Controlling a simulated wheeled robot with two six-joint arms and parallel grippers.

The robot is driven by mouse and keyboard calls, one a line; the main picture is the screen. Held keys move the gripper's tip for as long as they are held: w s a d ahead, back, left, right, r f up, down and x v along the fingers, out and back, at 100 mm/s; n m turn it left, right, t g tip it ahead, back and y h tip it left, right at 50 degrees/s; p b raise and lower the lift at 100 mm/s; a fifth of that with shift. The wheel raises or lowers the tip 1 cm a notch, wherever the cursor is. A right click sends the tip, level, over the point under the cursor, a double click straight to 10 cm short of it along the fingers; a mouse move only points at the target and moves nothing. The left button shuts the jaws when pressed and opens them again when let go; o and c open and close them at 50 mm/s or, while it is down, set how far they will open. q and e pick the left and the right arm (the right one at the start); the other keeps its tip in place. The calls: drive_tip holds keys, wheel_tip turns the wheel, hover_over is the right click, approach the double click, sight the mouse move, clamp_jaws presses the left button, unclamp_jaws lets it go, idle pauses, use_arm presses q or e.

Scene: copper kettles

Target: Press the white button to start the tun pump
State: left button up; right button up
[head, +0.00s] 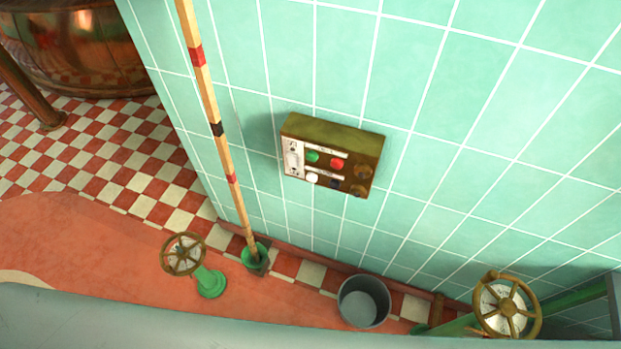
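A brass-coloured control box (334,155) is fixed to the green tiled wall near the middle of the head view. Its front panel carries a white button (312,178) at the lower left, with a green button (313,156) above it and a red button (337,164) to the right of the green one. Dark knobs sit at the right side of the panel. The white button looks unobstructed. Neither of my grippers shows in this view.
A striped wooden pole (216,128) stands in a green holder (255,258) left of the box. A handwheel valve (183,255), a grey bucket (364,301) and another handwheel (507,306) stand low along the wall. A copper kettle (85,50) is at upper left. Space before the box looks clear.

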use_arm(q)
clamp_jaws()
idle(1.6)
